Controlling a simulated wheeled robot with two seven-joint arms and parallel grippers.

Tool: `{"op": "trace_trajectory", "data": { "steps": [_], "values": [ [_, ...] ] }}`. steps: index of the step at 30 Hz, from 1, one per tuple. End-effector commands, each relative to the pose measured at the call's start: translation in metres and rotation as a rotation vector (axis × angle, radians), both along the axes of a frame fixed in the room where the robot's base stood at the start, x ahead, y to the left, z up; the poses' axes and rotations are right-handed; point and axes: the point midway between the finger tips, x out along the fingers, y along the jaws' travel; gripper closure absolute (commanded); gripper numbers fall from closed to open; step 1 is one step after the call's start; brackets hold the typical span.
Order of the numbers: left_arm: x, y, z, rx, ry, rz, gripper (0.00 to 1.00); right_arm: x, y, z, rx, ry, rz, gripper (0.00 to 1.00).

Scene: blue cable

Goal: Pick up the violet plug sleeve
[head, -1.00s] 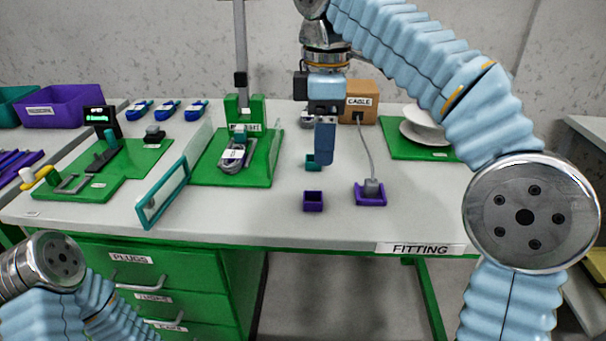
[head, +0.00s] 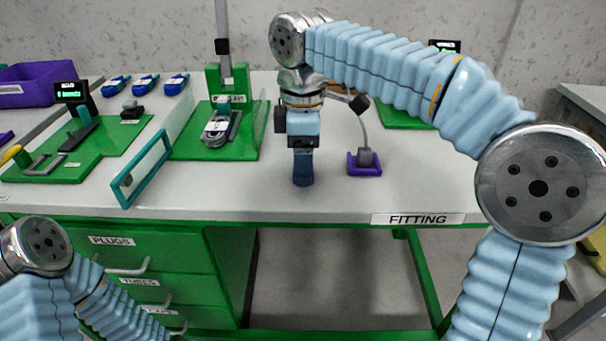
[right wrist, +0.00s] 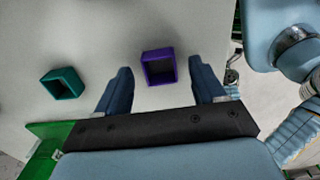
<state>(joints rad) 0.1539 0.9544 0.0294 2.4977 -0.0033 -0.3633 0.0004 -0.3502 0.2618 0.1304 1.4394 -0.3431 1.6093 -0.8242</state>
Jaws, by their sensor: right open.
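The violet plug sleeve (right wrist: 146,70) is a small, open-topped square tube on the white table. In the right wrist view it shows between and slightly beyond my two blue fingers. My right gripper points down over the table near the front edge, open and empty, with a finger on each side of the sleeve in the wrist view. My left gripper is out of view; only part of my left arm shows at lower left.
A teal sleeve (right wrist: 62,84) stands left of the violet one in the wrist view. Right of my gripper, a violet holder (head: 364,168) carries a grey plug with a cable. A teal frame (head: 143,170) stands at the left on the table.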

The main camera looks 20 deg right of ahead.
Motion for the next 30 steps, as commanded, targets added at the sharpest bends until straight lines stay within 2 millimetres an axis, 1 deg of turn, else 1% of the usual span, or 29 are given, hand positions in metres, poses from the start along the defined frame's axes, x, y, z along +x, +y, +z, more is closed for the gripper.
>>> {"op": "trace_trajectory", "data": {
  "steps": [1, 3, 9, 10, 21, 30],
  "values": [
    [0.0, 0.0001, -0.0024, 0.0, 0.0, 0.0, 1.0, -0.0002, -0.0004, -0.0062, 0.0, 0.0, -0.001, 0.31],
    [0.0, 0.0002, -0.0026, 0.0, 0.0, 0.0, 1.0, -0.0004, -0.0003, -0.01, 0.0, 0.0, -0.001, 0.31],
    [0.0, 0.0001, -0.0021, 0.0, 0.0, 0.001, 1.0, -0.0002, -0.0002, -0.0102, 0.001, 0.0, -0.001, 0.31],
    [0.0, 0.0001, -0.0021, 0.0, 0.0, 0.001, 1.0, -0.0002, -0.0002, -0.0102, 0.001, 0.0, -0.001, 0.32],
    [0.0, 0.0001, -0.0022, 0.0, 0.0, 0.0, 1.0, -0.0002, -0.0001, -0.0099, 0.001, -0.001, 0.0, 0.89],
    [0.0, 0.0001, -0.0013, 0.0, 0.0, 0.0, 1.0, 0.0, 0.0, -0.0071, 0.002, -0.001, 0.0, 0.9]
  ]
}}
